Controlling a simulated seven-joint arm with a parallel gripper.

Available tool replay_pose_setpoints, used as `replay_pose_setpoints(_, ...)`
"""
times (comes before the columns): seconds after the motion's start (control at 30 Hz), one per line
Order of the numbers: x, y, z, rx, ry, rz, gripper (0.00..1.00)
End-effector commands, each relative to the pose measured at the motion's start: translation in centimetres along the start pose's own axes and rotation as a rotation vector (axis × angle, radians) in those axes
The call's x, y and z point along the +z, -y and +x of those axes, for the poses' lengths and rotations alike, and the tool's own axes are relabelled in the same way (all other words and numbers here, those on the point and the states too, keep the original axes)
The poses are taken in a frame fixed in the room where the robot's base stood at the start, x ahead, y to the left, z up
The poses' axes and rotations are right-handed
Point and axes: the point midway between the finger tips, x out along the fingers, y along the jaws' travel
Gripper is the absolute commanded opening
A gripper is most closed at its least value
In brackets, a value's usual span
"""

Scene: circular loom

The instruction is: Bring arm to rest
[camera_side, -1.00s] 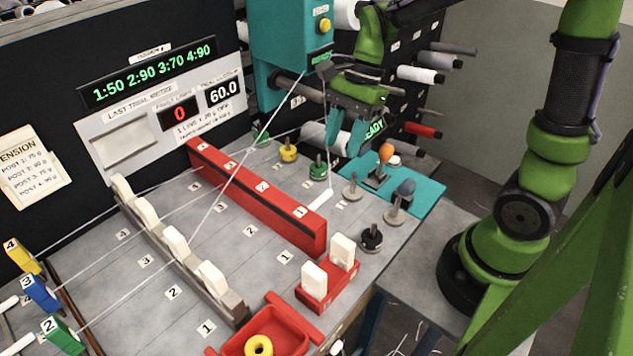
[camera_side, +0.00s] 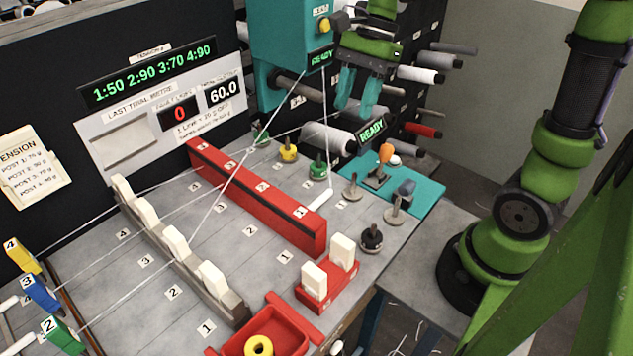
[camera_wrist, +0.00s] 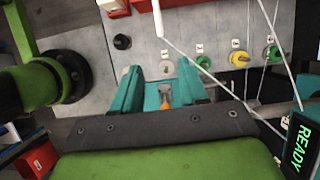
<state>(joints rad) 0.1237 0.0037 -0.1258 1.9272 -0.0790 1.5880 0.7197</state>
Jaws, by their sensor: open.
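My gripper (camera_side: 357,103) is open and empty, with its two teal fingers pointing down in the side view. It hangs above the far right of the loom table, near the READY display (camera_side: 371,130). In the wrist view my gripper's fingers (camera_wrist: 165,92) stand apart, with the orange-knobbed lever (camera_wrist: 165,99) visible between and beyond them. That lever (camera_side: 385,153) stands on a teal panel (camera_side: 425,188) below the gripper in the side view. A thread hangs from the teal box (camera_side: 285,40) to a white piece (camera_side: 319,200) by the red bar.
Pegs stand on the table near the panel, including a yellow one (camera_side: 288,150), a green one (camera_side: 318,168) and a black one (camera_side: 371,238). Spools (camera_side: 420,75) stick out from the dark rack behind the gripper. Taut threads cross the table. A red bar (camera_side: 255,195) spans it.

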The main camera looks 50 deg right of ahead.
Motion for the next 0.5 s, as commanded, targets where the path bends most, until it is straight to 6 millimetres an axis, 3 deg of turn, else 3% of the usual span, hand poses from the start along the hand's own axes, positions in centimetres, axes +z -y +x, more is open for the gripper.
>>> replay_pose_setpoints(0.13, -0.9, 0.1, 0.8, -0.023, -0.042, -0.146, 0.43)
replay_pose_setpoints(0.2, -1.0, -0.5, 1.1, -0.061, -0.090, -0.303, 0.43)
replay_pose_setpoints(0.5, 1.5, -4.7, 0.8, -0.261, -0.376, -0.999, 0.43)
